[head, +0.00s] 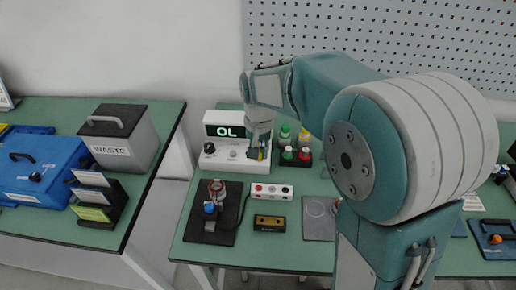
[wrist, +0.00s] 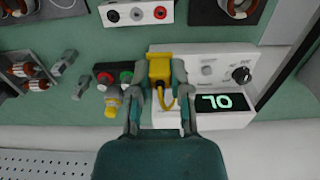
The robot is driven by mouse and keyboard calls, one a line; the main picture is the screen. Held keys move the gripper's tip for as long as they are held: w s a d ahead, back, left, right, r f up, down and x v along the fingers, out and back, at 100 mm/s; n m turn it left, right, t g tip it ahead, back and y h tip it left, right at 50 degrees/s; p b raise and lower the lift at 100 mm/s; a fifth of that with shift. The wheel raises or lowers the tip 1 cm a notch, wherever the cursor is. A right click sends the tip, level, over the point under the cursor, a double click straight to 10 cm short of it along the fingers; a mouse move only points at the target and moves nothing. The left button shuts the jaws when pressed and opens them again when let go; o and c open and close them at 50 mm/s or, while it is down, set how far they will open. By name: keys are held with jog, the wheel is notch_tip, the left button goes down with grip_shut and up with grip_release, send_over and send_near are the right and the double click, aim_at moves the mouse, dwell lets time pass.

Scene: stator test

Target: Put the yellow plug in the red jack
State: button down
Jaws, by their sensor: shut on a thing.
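The yellow plug (wrist: 160,66) is between the fingers of my gripper (wrist: 159,74), which is shut on it. A short yellow lead loops back from the plug between the fingers. In the head view my gripper (head: 259,147) is in front of the white meter's right part, with a little of the plug (head: 261,155) showing. In the wrist view the plug overlaps the meter's face; I cannot tell if it touches. The red jack (wrist: 160,12) is at one end of a white strip (wrist: 148,18), apart from the plug. In the head view the red jack (head: 258,188) is at the strip's left end.
The white meter (head: 224,133) reads OL. A yellow-black block (head: 269,222) lies in front of the strip. A dark board with a red-and-blue device (head: 211,205) is to the left.

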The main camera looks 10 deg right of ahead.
jog(key=shift+f, duration=5.65)
jog(key=shift+f, duration=1.1)
jog(key=c, duration=0.5)
grip_release()
notch_tip(320, 180, up, 11)
jog(key=shift+w+a, duration=0.1)
jog(key=shift+r, duration=0.45)
